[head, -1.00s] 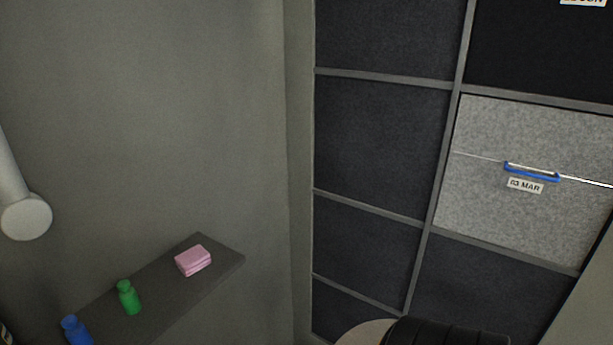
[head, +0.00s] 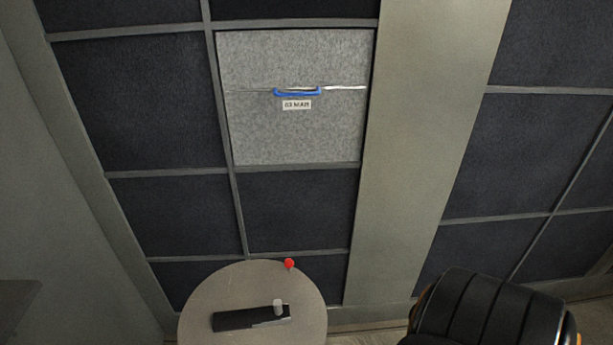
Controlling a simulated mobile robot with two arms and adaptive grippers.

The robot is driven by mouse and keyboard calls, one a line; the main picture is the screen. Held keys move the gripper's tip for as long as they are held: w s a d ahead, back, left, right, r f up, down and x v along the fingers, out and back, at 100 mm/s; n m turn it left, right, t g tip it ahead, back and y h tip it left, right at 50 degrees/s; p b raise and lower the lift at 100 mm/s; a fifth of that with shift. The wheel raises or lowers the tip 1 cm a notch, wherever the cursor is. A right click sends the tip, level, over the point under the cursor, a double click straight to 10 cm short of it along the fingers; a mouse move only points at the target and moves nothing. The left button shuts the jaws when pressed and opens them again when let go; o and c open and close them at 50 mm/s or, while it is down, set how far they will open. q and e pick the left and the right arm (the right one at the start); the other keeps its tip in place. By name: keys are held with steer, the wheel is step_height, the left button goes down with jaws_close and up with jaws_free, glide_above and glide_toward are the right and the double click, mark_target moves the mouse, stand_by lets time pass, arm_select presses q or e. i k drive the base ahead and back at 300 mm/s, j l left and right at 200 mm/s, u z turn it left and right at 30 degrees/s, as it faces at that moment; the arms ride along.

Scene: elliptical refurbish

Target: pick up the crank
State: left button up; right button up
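A dark flat bar (head: 240,319) with a short grey upright peg (head: 278,307) at its right end lies on a round grey-beige table (head: 200,310) at the bottom of the head view. Its shape looks like a crank, but I cannot be sure. A small red knob (head: 289,264) shows at the table's far edge; I cannot tell what it belongs to. Neither of my grippers is in view. A black ribbed part at the bottom right appears to be one of my arms, right of the table and apart from the bar.
A dark shelf corner (head: 15,305) shows at lower left.

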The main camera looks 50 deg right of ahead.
mark_target(278, 313)
steer(key=z, duration=0.95)
steer(key=k+l, duration=0.05)
